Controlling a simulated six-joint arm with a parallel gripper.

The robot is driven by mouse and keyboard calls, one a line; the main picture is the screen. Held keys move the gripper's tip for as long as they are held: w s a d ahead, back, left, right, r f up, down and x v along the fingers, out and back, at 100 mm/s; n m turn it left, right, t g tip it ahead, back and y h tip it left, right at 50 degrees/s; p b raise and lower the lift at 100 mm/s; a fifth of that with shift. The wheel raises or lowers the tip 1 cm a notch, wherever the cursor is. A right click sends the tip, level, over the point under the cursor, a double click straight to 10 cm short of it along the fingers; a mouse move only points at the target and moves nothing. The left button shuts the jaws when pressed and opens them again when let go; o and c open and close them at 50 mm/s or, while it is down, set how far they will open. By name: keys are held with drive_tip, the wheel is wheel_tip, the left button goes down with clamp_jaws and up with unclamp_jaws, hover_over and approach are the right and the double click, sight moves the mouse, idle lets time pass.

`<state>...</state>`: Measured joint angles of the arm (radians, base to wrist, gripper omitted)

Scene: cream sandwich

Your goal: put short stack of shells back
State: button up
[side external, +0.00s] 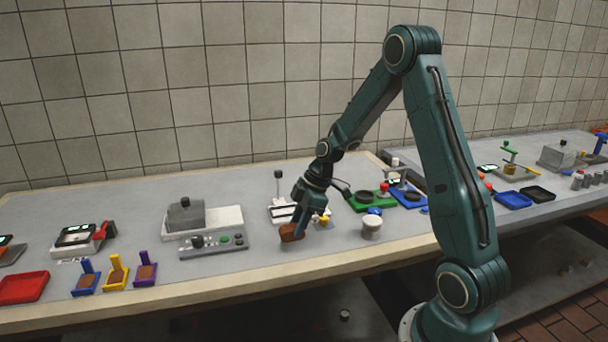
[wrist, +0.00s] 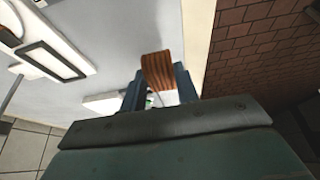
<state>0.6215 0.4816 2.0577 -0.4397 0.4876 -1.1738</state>
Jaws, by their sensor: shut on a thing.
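My gripper (side external: 301,224) is shut on a short stack of brown shells (side external: 291,233), near the front edge of the counter. In the wrist view the stack (wrist: 162,70) shows as a ridged brown block between the two fingers of my gripper (wrist: 160,85). In the side view it appears tilted, and I cannot tell whether it touches the counter. Blue (side external: 87,278), yellow (side external: 116,272) and purple (side external: 145,270) holders stand in a row at the left front, each with brown shells in it.
A red tray (side external: 24,287) lies left of the holders. A grey control box (side external: 213,244) and a white machine (side external: 203,220) stand between the holders and my gripper. A white tub (side external: 371,228) and green plate (side external: 374,203) are to the right. The counter's front edge (side external: 230,280) is close.

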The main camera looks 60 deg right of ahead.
drive_tip(key=shift+f, duration=2.05)
drive_tip(key=shift+f, duration=0.1)
drive_tip(key=o, duration=1)
drive_tip(key=v, duration=1.2)
drive_tip(key=shift+w, duration=0.1)
drive_tip(key=shift+a, duration=0.15)
